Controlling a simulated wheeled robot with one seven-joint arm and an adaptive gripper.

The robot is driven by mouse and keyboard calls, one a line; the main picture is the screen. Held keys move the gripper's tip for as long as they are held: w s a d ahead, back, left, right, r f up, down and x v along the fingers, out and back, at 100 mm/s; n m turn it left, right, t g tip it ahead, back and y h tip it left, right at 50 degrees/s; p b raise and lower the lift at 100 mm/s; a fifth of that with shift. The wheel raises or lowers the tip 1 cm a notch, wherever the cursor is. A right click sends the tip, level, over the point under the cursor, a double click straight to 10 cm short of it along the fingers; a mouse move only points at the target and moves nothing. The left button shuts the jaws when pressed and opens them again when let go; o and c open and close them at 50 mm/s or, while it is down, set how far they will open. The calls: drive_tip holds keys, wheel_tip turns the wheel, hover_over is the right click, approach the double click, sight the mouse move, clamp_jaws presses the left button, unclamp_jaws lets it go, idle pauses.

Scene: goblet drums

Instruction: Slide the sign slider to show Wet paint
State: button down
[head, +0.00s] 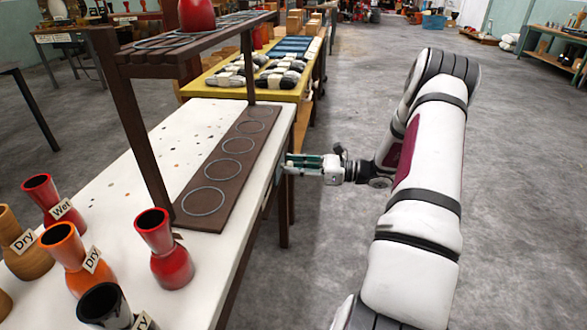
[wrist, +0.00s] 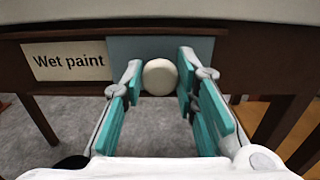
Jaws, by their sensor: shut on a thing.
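The sign slider is a grey-blue plate (wrist: 126,47) on the dark front edge of the table, with a round white knob (wrist: 159,77) on it. To its left in the wrist view a cream sign panel (wrist: 68,60) reading "Wet paint" is uncovered. My gripper (wrist: 160,80) has its teal-padded fingers on either side of the knob and is shut on it. In the head view my gripper (head: 287,166) reaches in from the right to the side of the white table; the knob is hidden there by the fingers.
The white table (head: 110,150) carries a dark board (head: 225,165) with several rings and a raised dark shelf (head: 190,42). Goblet drums, such as a red one (head: 163,250), stand at its near end, some tagged "Wet" or "Dry". The floor (head: 340,100) right of the table is clear.

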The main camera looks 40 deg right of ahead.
drive_tip(key=shift+w+d, duration=0.1)
drive_tip(key=shift+d, duration=0.15)
drive_tip(key=c, duration=1.3)
unclamp_jaws()
drive_tip(key=shift+d, duration=0.1)
drive_tip(key=v, duration=1.2)
